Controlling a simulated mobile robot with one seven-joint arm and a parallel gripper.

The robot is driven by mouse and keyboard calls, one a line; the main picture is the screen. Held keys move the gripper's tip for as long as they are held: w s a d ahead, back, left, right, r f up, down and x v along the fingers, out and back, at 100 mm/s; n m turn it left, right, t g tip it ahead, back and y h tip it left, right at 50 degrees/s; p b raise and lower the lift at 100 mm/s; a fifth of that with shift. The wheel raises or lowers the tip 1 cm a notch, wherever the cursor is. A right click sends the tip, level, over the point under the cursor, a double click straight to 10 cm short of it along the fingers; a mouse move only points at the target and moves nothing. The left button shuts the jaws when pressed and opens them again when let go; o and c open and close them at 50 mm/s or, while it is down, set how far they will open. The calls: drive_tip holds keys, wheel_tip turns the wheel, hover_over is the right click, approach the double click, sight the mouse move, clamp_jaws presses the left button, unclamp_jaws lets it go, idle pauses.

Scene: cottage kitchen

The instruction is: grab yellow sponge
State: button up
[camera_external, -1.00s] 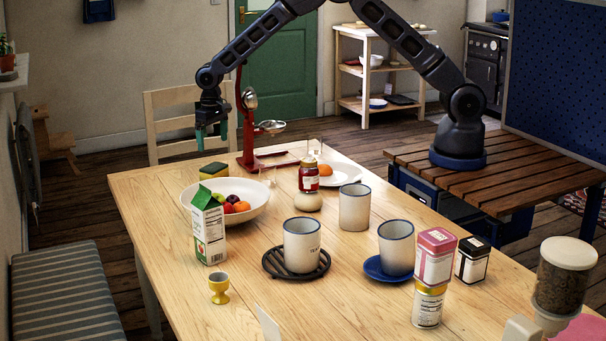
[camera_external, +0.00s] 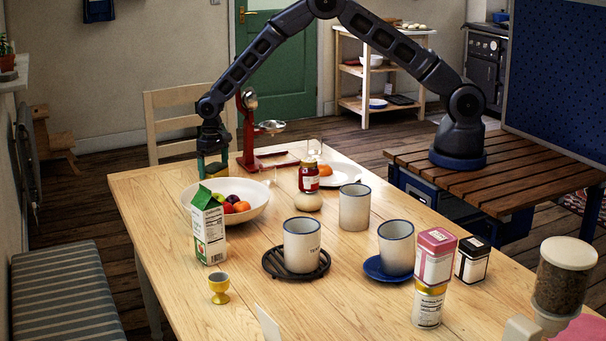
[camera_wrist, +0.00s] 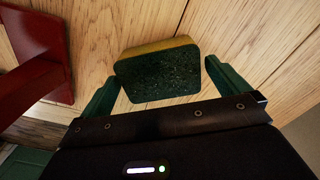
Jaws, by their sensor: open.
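The yellow sponge (camera_wrist: 158,75) shows in the wrist view with its dark green scouring face towards the camera and a yellow band along its far edge. It stands on the wooden table (camera_external: 160,265), between the two green fingers of my gripper (camera_wrist: 164,71). The fingers are open, one on each side of it; I cannot tell whether either touches it. In the external view my gripper (camera_external: 213,166) is down at the table's far left, behind the bowl and carton, and mostly hides the sponge.
A white fruit bowl (camera_external: 252,209) and a milk carton (camera_external: 209,230) are in front. A chair (camera_external: 172,125) is behind the table.

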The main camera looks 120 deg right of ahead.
drive_tip(key=shift+f, duration=0.65)
drive_tip(key=c, duration=0.8)
drive_tip(key=shift+c, duration=0.2)
drive_tip(key=shift+r, duration=0.15)
